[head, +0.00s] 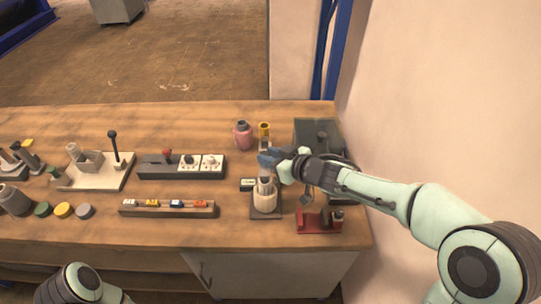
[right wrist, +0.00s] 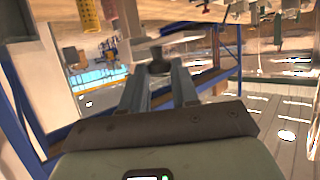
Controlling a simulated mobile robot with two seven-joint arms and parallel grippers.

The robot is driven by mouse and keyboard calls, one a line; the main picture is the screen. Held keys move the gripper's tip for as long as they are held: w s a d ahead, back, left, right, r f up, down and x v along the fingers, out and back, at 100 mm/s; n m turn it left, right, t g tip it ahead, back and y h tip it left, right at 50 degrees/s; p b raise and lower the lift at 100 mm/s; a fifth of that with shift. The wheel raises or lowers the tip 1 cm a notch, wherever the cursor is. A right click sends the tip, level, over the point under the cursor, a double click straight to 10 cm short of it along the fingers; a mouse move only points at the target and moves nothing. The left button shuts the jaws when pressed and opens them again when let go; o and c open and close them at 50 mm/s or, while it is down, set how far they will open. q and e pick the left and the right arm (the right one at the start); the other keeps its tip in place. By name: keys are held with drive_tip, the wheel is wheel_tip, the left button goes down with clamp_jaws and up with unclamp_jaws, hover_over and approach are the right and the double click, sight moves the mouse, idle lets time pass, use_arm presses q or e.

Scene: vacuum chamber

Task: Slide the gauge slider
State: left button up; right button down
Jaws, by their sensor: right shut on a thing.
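The gauge (head: 265,197) stands near the right end of the bench. It has a dark base, a pale round body and an upright part, with a small display (head: 248,184) at its left. My right gripper (head: 268,160) is at the top of the gauge and hides much of its upper part. In the right wrist view, its two fingers (right wrist: 158,82) are shut on a small dark knob (right wrist: 158,66) under a pale flat bar (right wrist: 172,47), which I take to be the slider. My left arm shows at the bottom left, but its gripper is out of view.
A pink jar (head: 242,135) and a yellow cylinder (head: 264,129) stand behind the gauge. A dark box (head: 318,132) and a red-based device (head: 319,222) are to its right. A switch panel (head: 181,166) and a rack of small coloured pieces (head: 168,208) lie left.

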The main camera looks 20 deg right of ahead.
drive_tip(key=c, duration=1)
unclamp_jaws()
drive_tip(key=shift+r, duration=0.35)
drive_tip(key=shift+o, duration=0.6)
drive_tip(key=shift+f, duration=0.1)
use_arm(q)
drive_tip(key=w+r+p, duration=0.4)
drive_tip(key=w+r, duration=0.1)
drive_tip(key=shift+w+r+t, duration=0.15)
drive_tip(key=shift+r+t, duration=0.15)
use_arm(e)
drive_tip(key=v, duration=1.3)
drive_tip(key=shift+s, duration=0.2)
drive_tip(key=shift+d, duration=0.15)
